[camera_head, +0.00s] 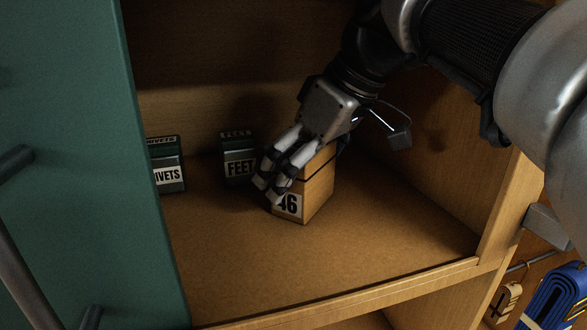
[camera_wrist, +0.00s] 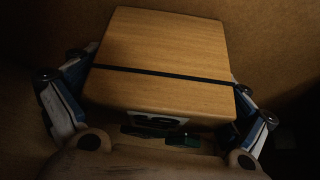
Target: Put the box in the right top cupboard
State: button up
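The box (camera_head: 318,190) is a light wooden block with a dark strap and a white label ending in "46". It is inside the open cupboard compartment (camera_head: 380,255), upright near the middle of its floor. I cannot tell if its base touches the floor. My gripper (camera_head: 275,172) reaches in from the upper right, its fingers over the box's left and upper part. In the wrist view the box (camera_wrist: 165,55) lies between the two fingers, which meet its sides and look shut on it. The far finger's contact is hidden in the head view.
A dark box labelled "FEET" (camera_head: 240,168) stands just left of the gripper, and another ending "IVETS" (camera_head: 168,175) is farther left. A green door (camera_head: 70,130) borders the left. The front floor is clear. Blue straps (camera_head: 556,300) hang at lower right.

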aim_at(320, 150)
dwell(0.3)
jog(key=p+v, duration=0.1)
jog(key=v, duration=0.6)
jog(key=shift+r, duration=0.3)
jog(key=shift+s+d, duration=0.1)
